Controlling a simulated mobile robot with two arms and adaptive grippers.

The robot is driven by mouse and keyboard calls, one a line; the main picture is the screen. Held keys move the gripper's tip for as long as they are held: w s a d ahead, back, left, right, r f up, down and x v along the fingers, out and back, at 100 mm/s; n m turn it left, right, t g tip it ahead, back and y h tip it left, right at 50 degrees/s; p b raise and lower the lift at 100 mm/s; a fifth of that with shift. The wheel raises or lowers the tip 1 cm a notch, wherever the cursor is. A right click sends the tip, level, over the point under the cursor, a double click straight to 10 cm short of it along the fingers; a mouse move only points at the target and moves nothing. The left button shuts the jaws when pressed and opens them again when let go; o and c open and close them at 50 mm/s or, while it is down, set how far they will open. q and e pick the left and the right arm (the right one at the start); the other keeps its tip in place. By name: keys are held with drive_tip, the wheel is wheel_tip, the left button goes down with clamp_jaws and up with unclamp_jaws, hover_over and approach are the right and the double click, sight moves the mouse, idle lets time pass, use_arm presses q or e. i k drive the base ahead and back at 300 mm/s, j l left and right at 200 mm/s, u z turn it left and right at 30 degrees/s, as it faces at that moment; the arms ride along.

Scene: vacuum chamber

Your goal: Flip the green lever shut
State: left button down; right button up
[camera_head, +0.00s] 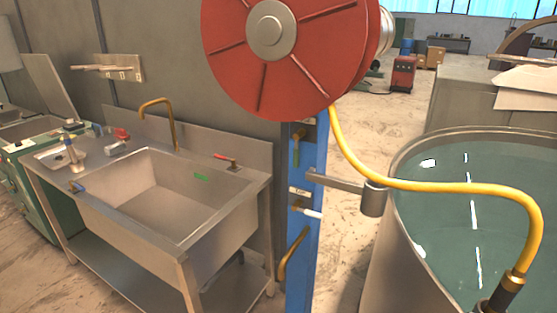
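A blue post (302,262) stands in the middle of the view below a big red reel. Near its top is a valve with a narrow green lever (296,154) that points roughly downward along the post. Below it on the same post is a second valve with a white lever (309,212) that points to the right. A bent brass spout (291,254) comes off the post lower down. Neither of my grippers is in view.
A steel sink (150,195) with a brass faucet (173,120) and red lever (226,160) stands left of the post. A round tank (385,255) of greenish liquid is at right. A yellow hose (440,187) runs from the red reel (225,45) over the tank. A metal arm (335,182) juts right from the post.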

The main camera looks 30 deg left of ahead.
sight(301, 133)
drive_tip(key=u, duration=0.85)
